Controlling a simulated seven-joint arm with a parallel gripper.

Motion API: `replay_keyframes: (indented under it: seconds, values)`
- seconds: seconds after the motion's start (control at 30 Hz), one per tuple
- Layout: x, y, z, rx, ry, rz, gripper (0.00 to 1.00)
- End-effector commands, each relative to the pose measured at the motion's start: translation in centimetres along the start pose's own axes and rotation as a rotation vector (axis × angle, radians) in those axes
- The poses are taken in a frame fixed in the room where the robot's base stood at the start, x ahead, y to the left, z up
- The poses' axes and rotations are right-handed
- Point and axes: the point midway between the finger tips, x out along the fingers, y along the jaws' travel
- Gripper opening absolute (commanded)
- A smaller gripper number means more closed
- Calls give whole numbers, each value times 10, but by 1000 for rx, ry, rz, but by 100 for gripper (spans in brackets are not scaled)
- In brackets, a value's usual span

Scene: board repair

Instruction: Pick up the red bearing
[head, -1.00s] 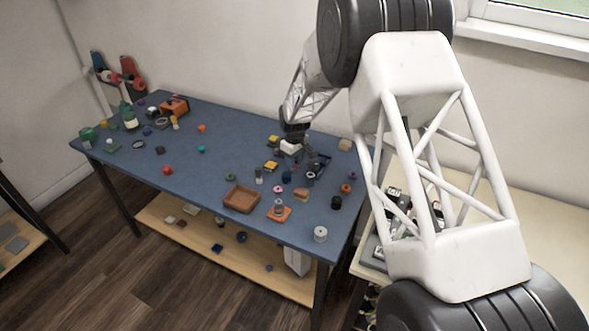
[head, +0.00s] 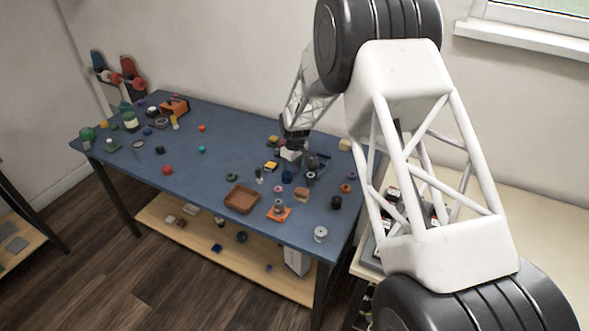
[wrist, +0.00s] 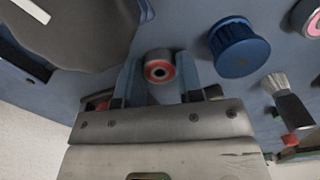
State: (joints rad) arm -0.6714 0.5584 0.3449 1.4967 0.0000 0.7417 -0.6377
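The red bearing (wrist: 158,69) shows in the wrist view as a small roller with a red ring around a grey centre. It lies between the two blue fingers of my gripper (wrist: 159,80), with a narrow gap on each side. The gripper is open, and I see no finger pressing on the bearing. In the head view my gripper (head: 293,138) is low over the back right part of the blue table (head: 225,155); the bearing cannot be made out there.
A blue ribbed knob (wrist: 234,46) stands close to the right finger in the wrist view, with a brush (wrist: 289,103) beyond it. A large dark grey object (wrist: 85,28) is at upper left. In the head view a brown tray (head: 242,199) is nearer the front edge.

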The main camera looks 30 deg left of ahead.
Motion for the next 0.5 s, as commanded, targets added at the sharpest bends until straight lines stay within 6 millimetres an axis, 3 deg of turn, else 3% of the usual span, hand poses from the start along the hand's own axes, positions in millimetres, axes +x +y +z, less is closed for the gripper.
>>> replay_keyframes:
  seconds: [0.1, 0.5]
  values:
    - [0, 0, 0, 0, 0, 0, 11]
    - [-9, 0, 0, 0, 1, 1, 10]
